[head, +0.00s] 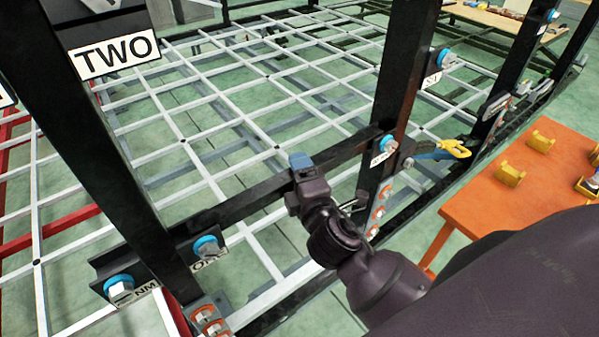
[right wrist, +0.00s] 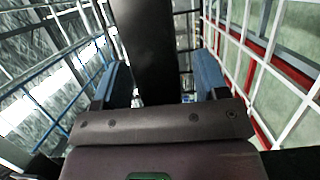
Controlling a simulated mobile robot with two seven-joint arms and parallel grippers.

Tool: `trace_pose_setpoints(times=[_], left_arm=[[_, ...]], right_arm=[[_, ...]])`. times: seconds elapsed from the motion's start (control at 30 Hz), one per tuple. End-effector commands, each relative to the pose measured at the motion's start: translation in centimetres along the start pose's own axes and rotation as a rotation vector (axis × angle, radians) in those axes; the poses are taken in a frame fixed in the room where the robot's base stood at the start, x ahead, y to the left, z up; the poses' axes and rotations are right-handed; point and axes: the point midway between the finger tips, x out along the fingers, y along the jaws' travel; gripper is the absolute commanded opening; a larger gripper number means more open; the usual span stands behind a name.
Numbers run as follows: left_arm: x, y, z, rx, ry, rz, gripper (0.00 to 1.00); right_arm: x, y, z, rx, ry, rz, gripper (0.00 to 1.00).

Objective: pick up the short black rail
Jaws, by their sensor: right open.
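The short black rail (head: 248,202) runs level between two black uprights. It also shows in the right wrist view as a dark bar (right wrist: 143,45). My right gripper (head: 302,161) is at the middle of the rail in the head view. In the right wrist view its blue-padded fingers (right wrist: 163,80) are apart, one on each side of the bar. The bar lies nearer the left finger; whether either finger touches it I cannot tell. My gripper and wrist hide part of the rail in the head view. My left gripper is not in view.
A black upright (head: 90,140) stands at left and another (head: 402,75) at right, with blue-ringed bolts (head: 388,143) near the rail ends. A white grid frame (head: 275,147) lies behind. An orange table (head: 480,212) with yellow blocks is at right.

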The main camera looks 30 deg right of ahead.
Motion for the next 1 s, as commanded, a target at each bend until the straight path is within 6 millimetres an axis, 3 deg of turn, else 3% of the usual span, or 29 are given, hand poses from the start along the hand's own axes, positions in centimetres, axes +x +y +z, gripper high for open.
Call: trace_pose_setpoints(times=[0.1,0.53,1.0], left_arm=[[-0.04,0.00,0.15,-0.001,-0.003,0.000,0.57],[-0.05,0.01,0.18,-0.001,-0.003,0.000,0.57],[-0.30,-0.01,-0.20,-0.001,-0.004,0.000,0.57]], right_arm=[[-0.02,-0.01,0.00,0.000,0.000,0.000,0.64],[-0.04,0.00,-0.01,0.001,0.000,0.000,0.00],[0.16,0.80,0.02,0.002,0.001,0.005,0.00]])
